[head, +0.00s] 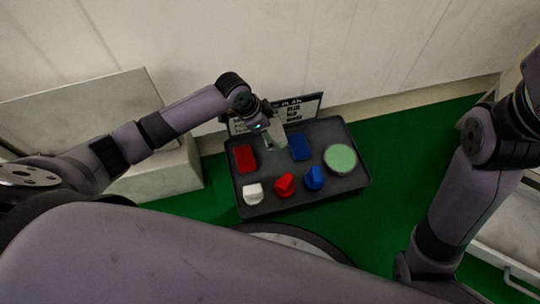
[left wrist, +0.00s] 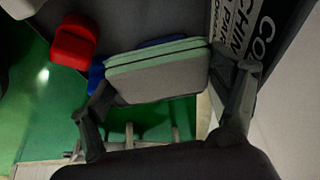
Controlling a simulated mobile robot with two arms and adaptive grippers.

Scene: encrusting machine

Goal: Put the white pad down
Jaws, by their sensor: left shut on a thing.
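My left gripper (head: 268,133) is over the far edge of the dark tray (head: 352,183). In the left wrist view its two fingers (left wrist: 172,86) are shut on the white pad (left wrist: 160,80), a flat slab that looks pale grey with a green-tinted edge. Only a small pale part of the pad shows below the gripper in the head view. I cannot tell whether the pad touches the tray. My right gripper is not in view; only my right arm shows.
On the tray are a red pad (head: 245,158), blue pad (head: 300,147), green disc (head: 341,159), white block (head: 253,194), red block (head: 285,184) and blue block (head: 314,178). A lettered sign (head: 303,107) stands behind it. The gap between the red and blue pads looks clear.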

